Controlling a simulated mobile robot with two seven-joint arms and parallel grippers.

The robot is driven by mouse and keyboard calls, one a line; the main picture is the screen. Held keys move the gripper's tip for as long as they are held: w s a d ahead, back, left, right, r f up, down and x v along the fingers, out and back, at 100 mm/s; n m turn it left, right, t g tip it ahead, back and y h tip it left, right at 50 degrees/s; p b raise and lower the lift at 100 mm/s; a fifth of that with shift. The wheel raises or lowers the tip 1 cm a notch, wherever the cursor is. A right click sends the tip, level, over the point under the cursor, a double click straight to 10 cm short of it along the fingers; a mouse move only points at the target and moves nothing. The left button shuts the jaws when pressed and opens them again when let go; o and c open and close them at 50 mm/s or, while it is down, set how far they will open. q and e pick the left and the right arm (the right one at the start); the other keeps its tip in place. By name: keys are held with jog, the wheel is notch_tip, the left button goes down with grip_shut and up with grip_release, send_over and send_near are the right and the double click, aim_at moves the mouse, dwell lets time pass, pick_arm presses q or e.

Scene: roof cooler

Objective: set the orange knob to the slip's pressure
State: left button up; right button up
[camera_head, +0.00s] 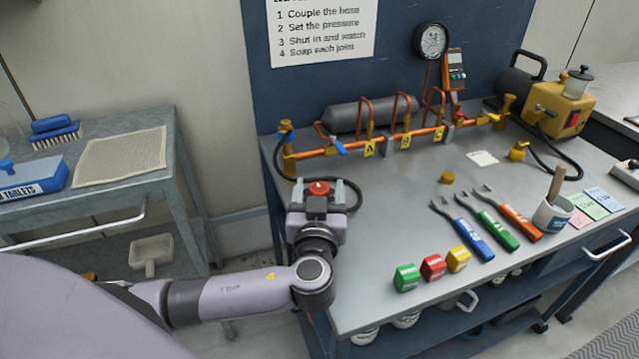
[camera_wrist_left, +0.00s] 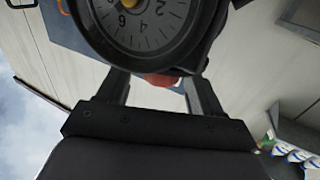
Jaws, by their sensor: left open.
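The orange-red knob (camera_head: 318,187) shows between the fingertips of my left gripper (camera_head: 318,183), at the left end of the steel bench. My left gripper is open, with one finger on each side of the knob; I cannot tell if they touch it. In the left wrist view the knob (camera_wrist_left: 162,79) is partly hidden by a dark round gauge (camera_wrist_left: 140,20) with numbers, cut off by the top edge. A small white slip (camera_head: 482,158) lies at the back of the bench; its writing is too small to read. My right gripper is not in view.
A copper manifold (camera_head: 400,137) with yellow tags runs along the bench's back. A dial gauge (camera_head: 431,41) hangs on the blue board. The bench's middle is mostly clear.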

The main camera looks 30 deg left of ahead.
pick_arm(q)
jog(key=shift+w+a, duration=0.3)
jog(key=shift+w, duration=0.25)
jog(key=c, duration=0.9)
jog(key=shift+c, duration=0.2)
jog(key=shift+f, duration=0.1)
